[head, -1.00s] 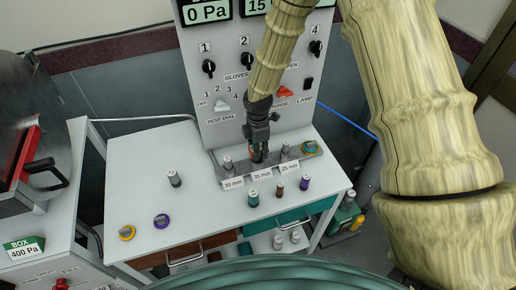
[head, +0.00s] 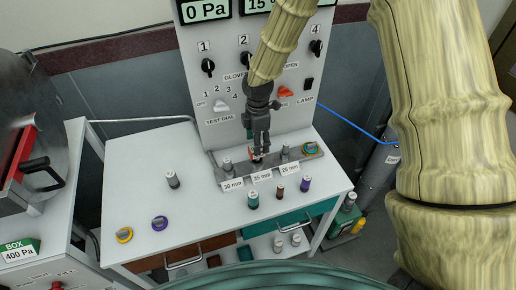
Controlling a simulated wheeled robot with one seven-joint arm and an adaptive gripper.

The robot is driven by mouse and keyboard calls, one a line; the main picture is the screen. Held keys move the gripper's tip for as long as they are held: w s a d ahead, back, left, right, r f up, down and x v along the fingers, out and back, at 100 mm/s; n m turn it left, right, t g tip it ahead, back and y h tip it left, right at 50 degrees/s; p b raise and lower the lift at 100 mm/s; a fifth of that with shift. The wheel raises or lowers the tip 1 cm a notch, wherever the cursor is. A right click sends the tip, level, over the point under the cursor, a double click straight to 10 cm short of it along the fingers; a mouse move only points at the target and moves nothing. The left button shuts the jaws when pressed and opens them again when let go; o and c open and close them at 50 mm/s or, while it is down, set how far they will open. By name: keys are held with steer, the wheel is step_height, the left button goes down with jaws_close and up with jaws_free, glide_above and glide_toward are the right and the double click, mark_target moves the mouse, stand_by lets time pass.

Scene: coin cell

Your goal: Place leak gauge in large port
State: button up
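A grey rail (head: 235,181) on the white table has three places labelled 30 mm, 35 mm and 25 mm. My gripper (head: 260,149) points down at the middle place, behind the 35 mm label (head: 262,176). A small piece with a pale top and a reddish part (head: 257,157) shows right at the fingertips. I cannot tell whether the fingers touch it or how it sits in the port. Round gauge-like pieces lie on the table: one yellow-rimmed (head: 124,235), one purple (head: 160,223). A teal and yellow one (head: 311,149) is at the rail's right end. None is readable as the leak gauge.
Grey cylinders stand at the 30 mm (head: 227,165) and 25 mm (head: 285,152) places. A lone grey cylinder (head: 172,180) stands left. Teal (head: 253,199), brown (head: 281,192) and purple (head: 305,185) cylinders stand in front. A switch panel (head: 222,125) rises behind.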

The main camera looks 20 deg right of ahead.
step_height(320, 180, up, 7)
steer(key=b, duration=0.2)
steer(key=shift+r, duration=0.2)
